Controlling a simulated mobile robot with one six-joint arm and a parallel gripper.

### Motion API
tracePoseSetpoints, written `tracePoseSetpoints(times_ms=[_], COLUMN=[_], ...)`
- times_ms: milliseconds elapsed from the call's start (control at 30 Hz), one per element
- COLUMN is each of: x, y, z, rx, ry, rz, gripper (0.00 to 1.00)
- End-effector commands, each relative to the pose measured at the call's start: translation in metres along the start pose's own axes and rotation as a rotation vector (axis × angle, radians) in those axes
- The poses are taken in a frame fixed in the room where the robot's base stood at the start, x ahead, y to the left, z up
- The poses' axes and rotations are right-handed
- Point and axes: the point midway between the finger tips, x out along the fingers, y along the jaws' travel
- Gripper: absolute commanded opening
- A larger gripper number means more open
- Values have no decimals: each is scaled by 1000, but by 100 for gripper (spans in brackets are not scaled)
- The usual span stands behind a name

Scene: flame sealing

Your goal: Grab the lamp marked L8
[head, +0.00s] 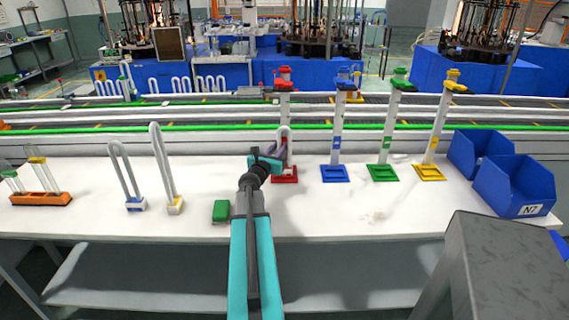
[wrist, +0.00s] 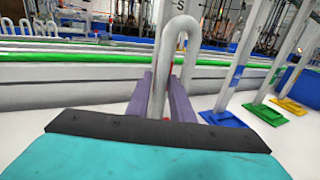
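A pale inverted-U lamp (wrist: 161,62) stands upright straight ahead of my gripper in the wrist view. It also shows in the head view (head: 286,131) in front of the red stand. My gripper (wrist: 161,92) has its two purple fingers on either side of the lamp's near leg. I cannot tell whether they touch it. A bit of red shows low between the fingers; the lamp's base is mostly hidden. In the head view my gripper (head: 274,158) is at the lamp's lower part. Two other U-shaped lamps, blue-based (head: 126,175) and yellow-based (head: 165,170), stand to the left. No L8 mark is readable.
Red (head: 285,178), blue (head: 335,175), green (head: 383,174) and yellow (head: 430,173) stands line the table's back right. Blue bins (head: 515,190) are at far right. A green block (head: 221,211) and orange rack (head: 41,199) are left. The front right tabletop is clear.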

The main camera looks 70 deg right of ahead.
Motion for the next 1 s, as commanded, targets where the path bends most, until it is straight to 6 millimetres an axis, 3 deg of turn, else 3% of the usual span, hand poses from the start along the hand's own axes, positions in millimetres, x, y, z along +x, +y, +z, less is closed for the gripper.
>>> tracePoseSetpoints(times_ms=[667,800,1000], x=[5,5,5], y=[0,0,0], z=[0,0,0], rx=[0,0,0], ry=[0,0,0], rz=[0,0,0], gripper=[20,0,0])
